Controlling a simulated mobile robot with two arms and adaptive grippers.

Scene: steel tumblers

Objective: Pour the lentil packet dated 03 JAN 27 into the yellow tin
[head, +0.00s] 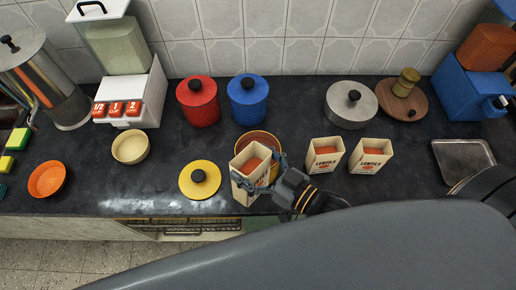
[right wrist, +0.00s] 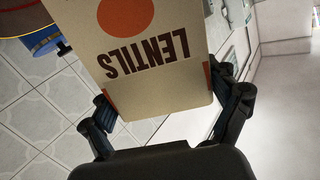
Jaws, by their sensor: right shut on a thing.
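My right gripper (head: 264,172) is shut on an open cream lentil packet (head: 240,186), which is roughly upright at the counter's front, with orange-red lentils inside. In the right wrist view the gripper's fingers (right wrist: 165,122) flank the packet (right wrist: 150,65), whose LENTILS lettering appears upside down. A round open vessel with a yellowish rim, apparently the yellow tin (head: 258,135), is just behind the packet and partly hidden by it. The yellow lid (head: 199,181) lies left of the packet. Two more lentil packets (head: 324,157) (head: 370,157) stand to the right. No date is readable. My left gripper is out of view.
Red (head: 198,106) and blue (head: 247,103) lidded tins stand behind. A steel lidded pot (head: 350,105) and a metal tray (head: 462,157) are to the right. A cream bowl (head: 130,146) and an orange bowl (head: 48,179) sit left, with dark counter clear between them.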

